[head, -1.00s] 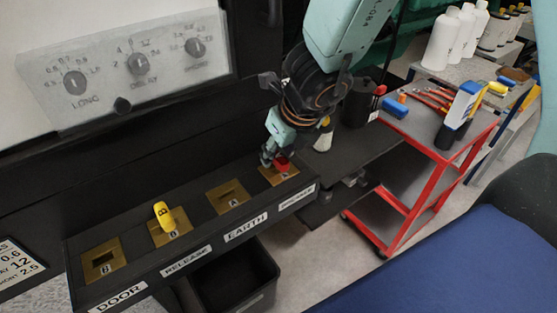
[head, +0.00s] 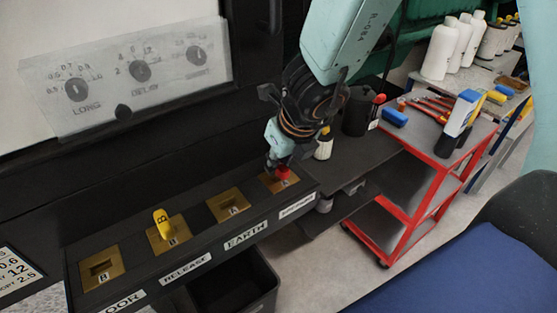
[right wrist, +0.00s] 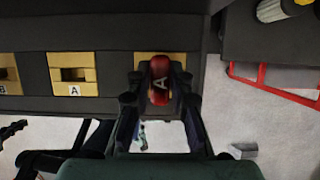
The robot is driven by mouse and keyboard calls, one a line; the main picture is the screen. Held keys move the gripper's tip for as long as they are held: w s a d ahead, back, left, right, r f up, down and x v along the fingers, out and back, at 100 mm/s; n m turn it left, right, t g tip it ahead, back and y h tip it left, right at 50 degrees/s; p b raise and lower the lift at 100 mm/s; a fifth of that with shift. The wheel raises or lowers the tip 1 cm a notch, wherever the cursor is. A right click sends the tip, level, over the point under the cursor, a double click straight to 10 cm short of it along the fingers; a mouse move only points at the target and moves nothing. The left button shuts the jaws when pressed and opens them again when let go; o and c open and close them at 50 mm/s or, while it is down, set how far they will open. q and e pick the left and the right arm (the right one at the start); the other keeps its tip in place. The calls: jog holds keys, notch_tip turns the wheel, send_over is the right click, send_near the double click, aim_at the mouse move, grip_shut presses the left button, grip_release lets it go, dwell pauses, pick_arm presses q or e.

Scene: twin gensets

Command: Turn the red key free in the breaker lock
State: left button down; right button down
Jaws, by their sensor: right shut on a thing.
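The red key (right wrist: 159,70), marked A, sits in the brass lock plate (head: 268,182) at the far right of the black interlock box. The small label below this plate is hard to read in the head view. My right gripper (head: 280,168) reaches down from above onto the key. In the right wrist view its fingers (right wrist: 160,92) stand on both sides of the key's head and are shut on it. The head points lengthwise up the picture, across the direction of the neighbouring empty slot. The key's shaft is hidden. My left gripper is not in view.
A yellow key (head: 162,224) marked B stands in the release plate. The earth plate (head: 226,205) and door plate (head: 101,267) have empty slots. A dark bin (head: 235,290) is below. A red trolley (head: 420,190) with tools and bottles stands right.

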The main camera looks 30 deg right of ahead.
jog(key=n+y+p, duration=0.1)
jog(key=n+p, duration=0.1)
jog(key=shift+r+n, duration=0.15)
jog(key=shift+n, duration=0.25)
jog(key=shift+d+n+g+y+p, duration=0.1)
jog(key=shift+n+g+y+p, duration=0.35)
jog(key=shift+n+p, duration=0.7)
jog(key=n+p, duration=0.2)
jog(key=p, duration=0.1)
jog(key=n+g+y+p, duration=0.1)
jog(key=n+p, duration=0.2)
jog(key=shift+y, duration=0.25)
jog(key=n+g+p, duration=0.1)
jog(key=n+p, duration=0.2)
jog(key=p, duration=0.1)
jog(key=shift+g, duration=0.25)
jog(key=shift+w+n+g+y, duration=0.1)
jog(key=shift+n+g+y, duration=0.25)
jog(key=shift+n, duration=0.9)
jog(key=n+g, duration=0.1)
jog(key=n, duration=0.1)
jog(key=shift+f+n, duration=0.2)
jog(key=shift+n, duration=0.2)
